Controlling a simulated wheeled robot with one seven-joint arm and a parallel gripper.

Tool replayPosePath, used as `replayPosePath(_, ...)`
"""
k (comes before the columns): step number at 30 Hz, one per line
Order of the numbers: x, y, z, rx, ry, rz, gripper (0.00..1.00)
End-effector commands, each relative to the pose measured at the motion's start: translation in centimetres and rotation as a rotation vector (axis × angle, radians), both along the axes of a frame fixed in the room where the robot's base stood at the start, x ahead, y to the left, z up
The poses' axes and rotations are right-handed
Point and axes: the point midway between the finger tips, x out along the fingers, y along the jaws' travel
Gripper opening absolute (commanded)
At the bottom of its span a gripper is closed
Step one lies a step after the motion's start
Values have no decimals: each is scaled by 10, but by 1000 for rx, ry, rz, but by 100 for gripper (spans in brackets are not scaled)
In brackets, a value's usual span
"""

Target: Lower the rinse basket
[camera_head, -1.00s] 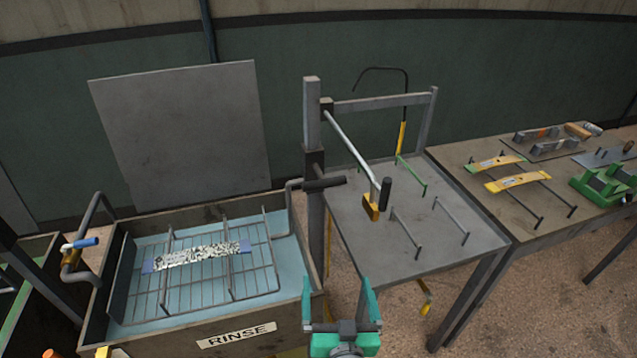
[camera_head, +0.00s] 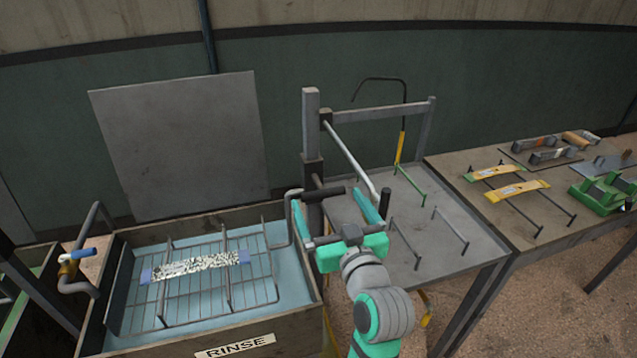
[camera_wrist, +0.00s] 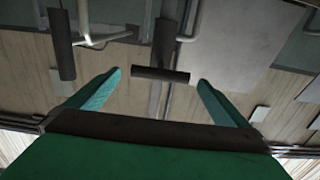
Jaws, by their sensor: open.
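The rinse basket (camera_head: 270,262) is a grey wire rack in the tank marked RINSE. It holds a speckled leaf strip with blue ends (camera_head: 196,266). A bent grey rod at the tank's right links toward a post with a short black bar handle (camera_head: 328,193). My gripper (camera_head: 328,199) is open and empty, its teal fingers reaching up on either side of this handle. In the wrist view the black bar (camera_wrist: 160,75) lies crosswise between the fingertips, seemingly just beyond them. I cannot tell whether anything touches.
A lever with a black grip (camera_head: 385,204) hangs just right of my gripper; a black grip also shows at upper left in the wrist view (camera_wrist: 62,45). A grey table (camera_head: 465,250) with pegs stands right. A blue-handled tap (camera_head: 84,253) is at the tank's left.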

Motion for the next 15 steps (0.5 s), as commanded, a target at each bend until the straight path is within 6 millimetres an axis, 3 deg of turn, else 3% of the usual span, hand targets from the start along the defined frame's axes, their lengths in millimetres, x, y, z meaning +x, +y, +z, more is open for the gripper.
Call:
replayPosePath(9, 53, 18, 1, 0, -1, 2, 100)
replayPosePath(15, 73, 24, 0, 0, -1, 0, 100)
